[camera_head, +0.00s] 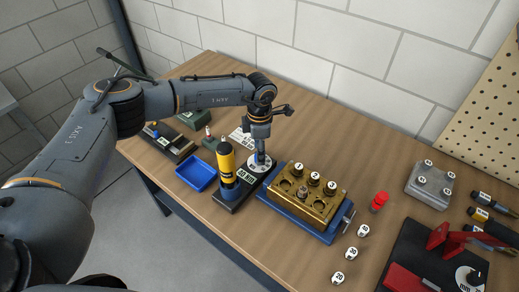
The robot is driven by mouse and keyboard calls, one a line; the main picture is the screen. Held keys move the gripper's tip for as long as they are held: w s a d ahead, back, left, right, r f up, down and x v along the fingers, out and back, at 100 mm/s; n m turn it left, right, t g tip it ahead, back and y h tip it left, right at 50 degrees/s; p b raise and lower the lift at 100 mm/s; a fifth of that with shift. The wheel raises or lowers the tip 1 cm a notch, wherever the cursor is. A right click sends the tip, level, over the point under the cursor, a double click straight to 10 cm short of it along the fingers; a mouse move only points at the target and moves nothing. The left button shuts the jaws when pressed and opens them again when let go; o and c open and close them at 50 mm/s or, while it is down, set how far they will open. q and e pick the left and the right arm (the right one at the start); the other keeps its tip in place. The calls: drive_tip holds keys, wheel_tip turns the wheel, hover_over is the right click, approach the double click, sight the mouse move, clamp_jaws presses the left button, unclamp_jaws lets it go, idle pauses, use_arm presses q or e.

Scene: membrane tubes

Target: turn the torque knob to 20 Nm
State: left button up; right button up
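A round white dial plate (258,166) lies on a black base (229,198) near the middle of the table; I take it to be the torque knob's dial. My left gripper (260,157) points straight down over it, with its fingertips at the dial's centre. The gripper hides the knob itself, so I cannot read its setting or tell whether the fingers are closed on it. A yellow and black upright tool (227,165) stands on the same base, just left of the gripper. My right gripper is not in view.
A brass block with numbered caps (323,211) sits in a blue vise (283,217) to the right. A blue tray (196,174) lies left. Numbered white cylinders (351,253), a red piece (379,201) and another dial (469,277) are farther right. Wood between them is clear.

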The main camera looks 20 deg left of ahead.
use_arm(q)
drive_tip(key=shift+f, duration=1)
drive_tip(key=shift+c, duration=0.2)
clamp_jaws()
